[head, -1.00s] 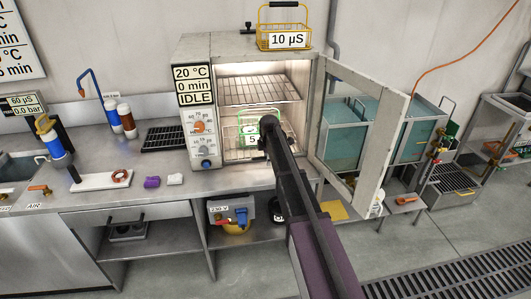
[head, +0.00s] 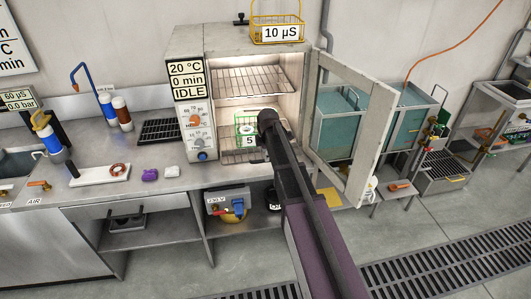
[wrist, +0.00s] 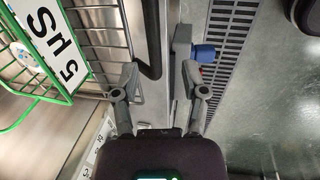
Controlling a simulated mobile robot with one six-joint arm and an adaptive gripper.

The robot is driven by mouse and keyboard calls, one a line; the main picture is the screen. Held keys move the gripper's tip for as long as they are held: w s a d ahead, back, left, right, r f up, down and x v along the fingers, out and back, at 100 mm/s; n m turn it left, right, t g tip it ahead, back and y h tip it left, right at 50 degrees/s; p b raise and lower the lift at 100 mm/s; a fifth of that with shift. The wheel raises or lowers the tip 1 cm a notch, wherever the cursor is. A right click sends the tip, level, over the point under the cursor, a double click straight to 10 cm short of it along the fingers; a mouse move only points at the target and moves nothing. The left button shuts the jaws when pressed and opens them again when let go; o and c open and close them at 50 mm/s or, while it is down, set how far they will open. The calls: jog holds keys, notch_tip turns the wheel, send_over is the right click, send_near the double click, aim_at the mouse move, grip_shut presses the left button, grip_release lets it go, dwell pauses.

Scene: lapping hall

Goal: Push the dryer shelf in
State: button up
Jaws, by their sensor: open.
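The dryer (head: 235,38) is a grey cabinet with its door (head: 365,125) swung open to the right. Inside are an upper wire shelf (head: 252,82) and a lower wire shelf (head: 240,157), which also shows in the wrist view (wrist: 92,35). A green wire basket with a white "5" label (head: 249,141) stands on the lower shelf; it also shows in the wrist view (wrist: 45,45). My gripper (wrist: 158,70) is open and empty, its left finger close to the shelf's front wires; contact cannot be told. In the head view my arm hides the gripper and part of the lower shelf.
A yellow basket labelled "10 µS" (head: 280,33) stands on top of the dryer. The open door borders my arm's right side. A white board (head: 100,174), a purple piece (head: 150,174) and a black grate (head: 161,132) lie on the bench left of the dryer.

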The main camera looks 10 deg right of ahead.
notch_tip(320, 180, up, 9)
jog(key=s+p, duration=0.2)
jog(key=p, duration=0.6)
jog(key=shift+a+r+p, duration=0.2)
jog(key=shift+a+p, duration=0.05)
jog(key=shift+p, duration=0.1)
